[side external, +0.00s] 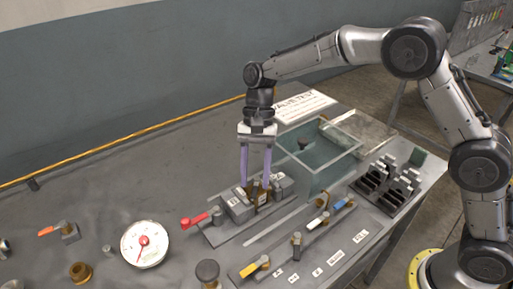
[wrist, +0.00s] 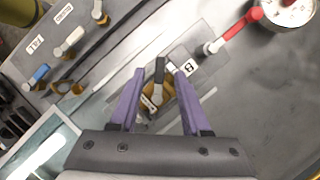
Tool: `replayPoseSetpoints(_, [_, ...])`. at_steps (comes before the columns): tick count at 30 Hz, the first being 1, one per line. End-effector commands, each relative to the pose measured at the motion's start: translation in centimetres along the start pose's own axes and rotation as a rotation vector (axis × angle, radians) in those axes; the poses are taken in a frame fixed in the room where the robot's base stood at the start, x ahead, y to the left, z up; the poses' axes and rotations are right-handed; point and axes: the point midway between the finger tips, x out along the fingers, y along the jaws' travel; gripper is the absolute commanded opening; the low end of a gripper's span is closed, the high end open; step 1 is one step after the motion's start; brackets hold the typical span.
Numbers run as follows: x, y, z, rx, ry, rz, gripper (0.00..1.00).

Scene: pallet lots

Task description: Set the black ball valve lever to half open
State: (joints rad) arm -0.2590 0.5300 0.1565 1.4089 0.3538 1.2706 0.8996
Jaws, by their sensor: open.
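The black ball valve lever (wrist: 159,70) sits on a brass valve body (wrist: 163,102) in the wrist view. It points away from my gripper, up the picture. My gripper (side external: 255,184) is open and points down over the valve in the side external view. Its two purple fingers stand on either side of the lever, with gaps visible in the wrist view; I cannot tell whether either finger touches it.
A red lever (side external: 194,220) and a dial gauge (side external: 145,244) lie to the left. Yellow (side external: 254,267), white (side external: 318,222) and blue (side external: 343,205) levers stand in front. A clear-walled bin (side external: 345,169) is behind right, beside a black rack (side external: 385,187).

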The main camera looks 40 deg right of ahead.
Motion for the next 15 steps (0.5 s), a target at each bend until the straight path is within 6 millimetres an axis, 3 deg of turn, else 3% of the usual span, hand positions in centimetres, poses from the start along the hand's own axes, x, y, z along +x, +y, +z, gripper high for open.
replayPoseSetpoints(15, [-10.4,0.0,-0.1,0.001,0.003,-0.004,0.47])
